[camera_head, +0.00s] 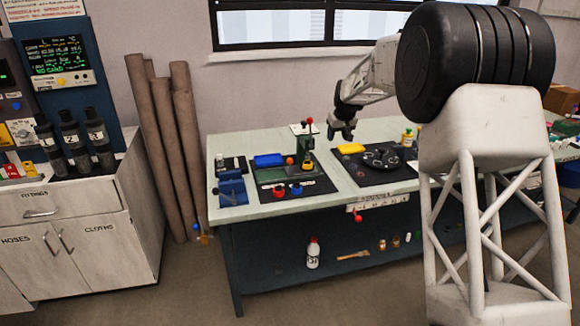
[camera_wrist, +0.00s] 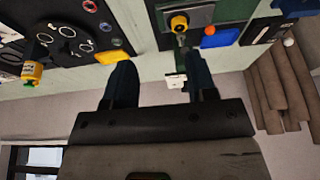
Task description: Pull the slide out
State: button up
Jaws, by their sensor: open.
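My gripper (camera_head: 343,134) hangs above the back part of the workbench, between the two dark mats and apart from everything. In the wrist view my gripper (camera_wrist: 160,78) shows two dark fingers spread apart with nothing between them. No part is clearly marked as the slide. A pale labelled strip (camera_head: 378,202) sits at the bench's front edge, with a red knob (camera_head: 358,215) just below its left end; it may be the slide. A green stand (camera_head: 305,158) with a red ball on top rises from the left mat. My gripper is well above and behind the strip.
The left mat (camera_head: 268,188) holds red and blue rings. A blue vise (camera_head: 232,190) stands at its left. A yellow block (camera_head: 350,149) and dark round disc (camera_head: 382,157) are on the right mat. A bottle (camera_head: 313,253) stands on the lower shelf.

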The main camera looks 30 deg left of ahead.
jog(key=n, duration=0.2)
send_over(290, 163)
jog(key=d, duration=0.3)
notch_tip(290, 163, down, 16)
jog(key=shift+s+a+f+y, duration=0.15)
jog(key=shift+s+a+y, duration=0.15)
jog(key=shift+a, duration=0.25)
jog(key=shift+w+a+f, duration=0.1)
jog(key=shift+w, duration=0.05)
jog(key=shift+f, duration=0.2)
jog(key=shift+x, duration=3.7)
jog(key=shift+c, duration=0.3)
grip_shut()
jog(key=shift+a, duration=0.15)
